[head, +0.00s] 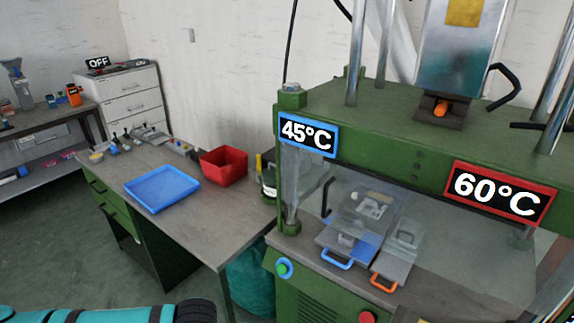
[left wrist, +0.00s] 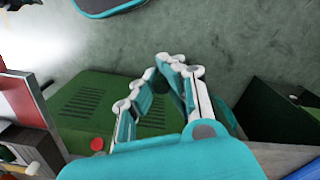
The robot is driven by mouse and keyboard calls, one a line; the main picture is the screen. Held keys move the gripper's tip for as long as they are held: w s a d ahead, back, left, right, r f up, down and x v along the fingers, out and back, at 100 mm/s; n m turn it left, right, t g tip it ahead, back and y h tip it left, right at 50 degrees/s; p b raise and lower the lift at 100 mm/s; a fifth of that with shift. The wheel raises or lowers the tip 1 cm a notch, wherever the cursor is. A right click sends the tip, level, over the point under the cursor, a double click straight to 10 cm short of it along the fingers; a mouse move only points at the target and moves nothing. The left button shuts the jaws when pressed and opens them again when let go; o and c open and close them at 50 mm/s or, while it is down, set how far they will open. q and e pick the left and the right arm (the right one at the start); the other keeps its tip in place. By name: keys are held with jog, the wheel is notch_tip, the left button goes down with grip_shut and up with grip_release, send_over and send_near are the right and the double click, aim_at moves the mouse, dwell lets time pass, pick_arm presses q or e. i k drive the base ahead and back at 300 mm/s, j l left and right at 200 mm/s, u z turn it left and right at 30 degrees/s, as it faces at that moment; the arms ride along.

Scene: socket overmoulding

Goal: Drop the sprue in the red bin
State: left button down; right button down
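The red bin (head: 223,167) stands at the back right of the grey workbench, by the wall. I cannot make out a sprue in either view. My left arm shows at the bottom left of the head view, with its gripper out of that frame. In the left wrist view my left gripper (left wrist: 157,67) points over the floor beside the green press cabinet. Its fingertips come together, and I see nothing held between them. My right gripper is in neither view.
A blue tray (head: 162,189) lies on the workbench in front of the bin. The green press (head: 400,135) stands at right, with mould plates with blue and orange handles behind its clear guard. A teal waste bag (head: 252,279) sits between bench and press. Floor is free at left.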

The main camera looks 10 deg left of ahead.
aim_at(216, 181)
jog(key=i+j+z, duration=0.2)
jog(key=j+z, duration=0.25)
jog(key=i+j+z, duration=0.1)
jog(key=j+z, duration=1.2)
jog(key=j, duration=0.45)
jog(key=k+j+z, duration=0.1)
jog(key=j, duration=0.35)
jog(key=k+j, duration=0.1)
jog(key=j, duration=0.35)
jog(key=k+j+z, duration=0.1)
jog(key=j, duration=0.35)
jog(key=k+j, duration=0.1)
jog(key=j, duration=0.35)
jog(key=k+j+z, duration=0.1)
jog(key=j, duration=0.35)
jog(key=k+j, duration=0.1)
jog(key=j, duration=0.35)
jog(key=k+j+z, duration=0.1)
jog(key=j, duration=0.35)
